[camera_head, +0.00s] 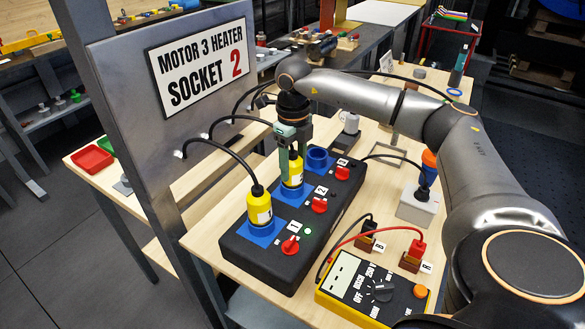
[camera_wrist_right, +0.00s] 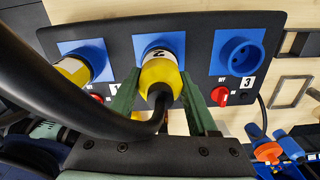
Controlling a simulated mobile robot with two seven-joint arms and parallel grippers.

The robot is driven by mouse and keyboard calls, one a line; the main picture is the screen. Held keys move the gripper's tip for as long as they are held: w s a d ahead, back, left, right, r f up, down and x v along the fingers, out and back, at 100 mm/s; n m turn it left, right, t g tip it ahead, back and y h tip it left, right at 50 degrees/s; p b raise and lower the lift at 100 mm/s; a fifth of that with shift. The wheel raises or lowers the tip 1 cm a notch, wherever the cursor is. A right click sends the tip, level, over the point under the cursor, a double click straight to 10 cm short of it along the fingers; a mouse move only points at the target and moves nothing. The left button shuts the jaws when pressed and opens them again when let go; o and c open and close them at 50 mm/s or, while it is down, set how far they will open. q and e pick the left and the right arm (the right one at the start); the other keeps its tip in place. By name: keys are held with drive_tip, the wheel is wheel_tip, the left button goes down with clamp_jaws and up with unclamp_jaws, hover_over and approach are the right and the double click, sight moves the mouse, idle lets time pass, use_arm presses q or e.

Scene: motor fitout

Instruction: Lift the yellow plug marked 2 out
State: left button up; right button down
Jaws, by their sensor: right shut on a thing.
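The yellow plug marked 2 (camera_head: 292,172) stands upright at the middle blue socket (camera_head: 293,193) of the black socket box (camera_head: 325,222). My right gripper (camera_head: 291,152) comes down over it from above and is shut on it. In the right wrist view the plug (camera_wrist_right: 161,72) sits between my two green fingers (camera_wrist_right: 158,102), with a 2 on its side. Its black cable curves across that view. I cannot tell whether it is fully seated. Another yellow plug (camera_head: 259,206) stands in the near blue socket. The far blue socket (camera_head: 318,160) is empty. My left gripper is not in view.
Red rotary switches (camera_head: 319,205) line the box's right side. A metal panel with a "Motor 3 Heater Socket 2" sign (camera_head: 202,66) stands to the left, with cables from it. A yellow meter (camera_head: 345,302) with red and black leads and a grey box (camera_head: 417,208) lie to the right.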

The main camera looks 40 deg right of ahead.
drive_tip(key=shift+r, duration=0.1)
drive_tip(key=shift+w+r, duration=0.1)
drive_tip(key=shift+r, duration=0.45)
drive_tip(key=s+d+r, duration=0.1)
drive_tip(key=s+r, duration=1)
drive_tip(key=s, duration=0.3)
drive_tip(key=shift+d+r+b, duration=0.2)
drive_tip(key=shift+r+b, duration=0.15)
drive_tip(key=shift+r, duration=0.05)
